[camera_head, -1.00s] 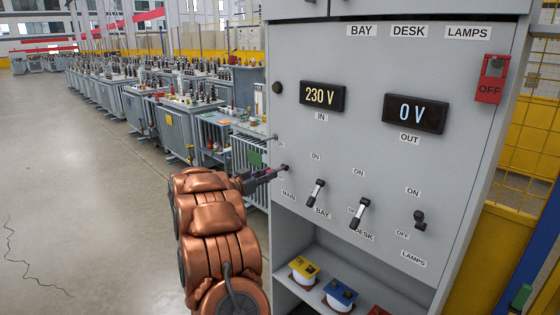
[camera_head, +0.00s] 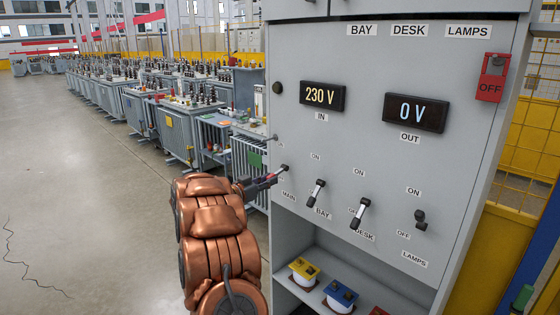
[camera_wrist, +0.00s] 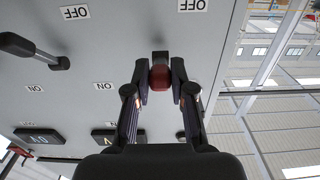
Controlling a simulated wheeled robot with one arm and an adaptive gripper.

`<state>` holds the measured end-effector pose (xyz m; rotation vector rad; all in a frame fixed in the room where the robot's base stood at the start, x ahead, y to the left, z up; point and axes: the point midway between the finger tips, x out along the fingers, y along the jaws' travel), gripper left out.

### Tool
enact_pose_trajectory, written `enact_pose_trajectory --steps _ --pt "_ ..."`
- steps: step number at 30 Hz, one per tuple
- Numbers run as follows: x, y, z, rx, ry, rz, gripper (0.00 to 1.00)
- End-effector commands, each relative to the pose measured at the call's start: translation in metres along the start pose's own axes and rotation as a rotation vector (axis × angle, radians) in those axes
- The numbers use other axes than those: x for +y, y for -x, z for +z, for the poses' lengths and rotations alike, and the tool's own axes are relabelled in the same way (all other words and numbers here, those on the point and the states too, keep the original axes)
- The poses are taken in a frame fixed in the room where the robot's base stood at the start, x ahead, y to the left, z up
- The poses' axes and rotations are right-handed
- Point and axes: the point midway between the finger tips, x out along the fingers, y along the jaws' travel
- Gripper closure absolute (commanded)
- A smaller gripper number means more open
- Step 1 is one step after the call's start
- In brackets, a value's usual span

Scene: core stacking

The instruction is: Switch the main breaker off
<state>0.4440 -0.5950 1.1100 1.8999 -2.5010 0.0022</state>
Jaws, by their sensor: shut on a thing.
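The main breaker's red handle (camera_wrist: 160,77) sits between the two fingers of my gripper (camera_wrist: 160,88) in the wrist view, its dark mount (camera_wrist: 160,57) just beyond on the panel. My gripper shows in the head view (camera_head: 272,176) at the panel's left edge, shut on this handle above the MAIN label (camera_head: 289,196). In the wrist view the panel is upside down, with an OFF label (camera_wrist: 193,5) at the top and an ON label (camera_wrist: 104,86) lower. The handle points out toward the wrist camera; its exact on or off angle is unclear.
Right of MAIN are the bay lever (camera_head: 316,192), desk lever (camera_head: 360,213) and lamps switch (camera_head: 420,219). The IN display (camera_head: 323,95) reads 230 V and the OUT display (camera_head: 415,113) 0 V. A red OFF tag (camera_head: 491,80) hangs upper right. Spools stand on the shelf below.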

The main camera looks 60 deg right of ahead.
Motion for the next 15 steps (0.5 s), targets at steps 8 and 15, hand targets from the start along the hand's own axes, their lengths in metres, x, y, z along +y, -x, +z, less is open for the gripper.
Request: enact_pose_trajectory --steps 8,15 --pt "0.001 -0.005 0.016 -0.006 0.002 0.001 1.00" --pt "0.001 -0.009 0.024 -0.005 0.003 0.001 1.00"
